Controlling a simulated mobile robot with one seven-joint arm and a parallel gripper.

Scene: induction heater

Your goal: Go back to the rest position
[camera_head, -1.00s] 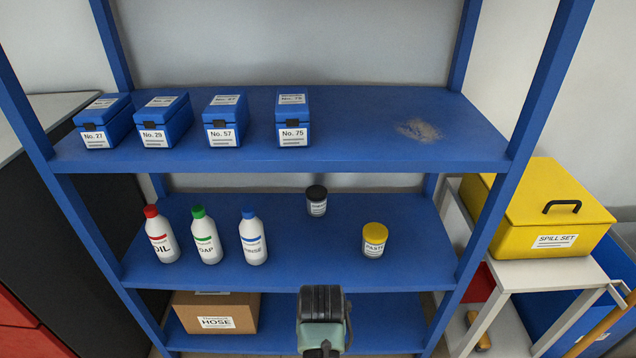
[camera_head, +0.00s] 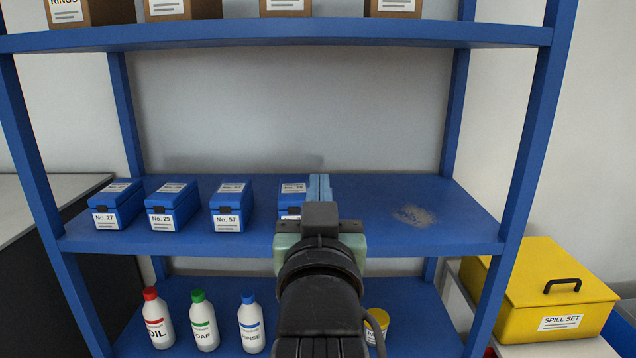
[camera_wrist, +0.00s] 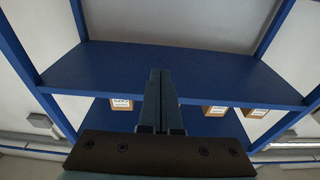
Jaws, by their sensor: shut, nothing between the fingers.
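My gripper (camera_head: 320,188) is raised in front of the blue shelf rack in the head view, near the middle shelf (camera_head: 410,205). Its two blue-grey fingers are closed together with nothing between them. In the wrist view the closed fingers (camera_wrist: 160,105) show side by side in the centre, with a blue shelf board behind them. My wrist and arm partly cover the blue box No. 75 (camera_head: 293,190) and the yellow-capped paste jar (camera_head: 376,324). Whether the gripper touches anything there cannot be told for certain, but it looks free.
Blue boxes No. 27 (camera_head: 117,205), No. 29 (camera_head: 172,206) and No. 57 (camera_head: 231,206) stand on the middle shelf. Bottles (camera_head: 204,322) stand below. Brown boxes (camera_head: 285,8) sit on the upper shelf (camera_head: 300,34). A yellow spill set case (camera_head: 540,285) is at right.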

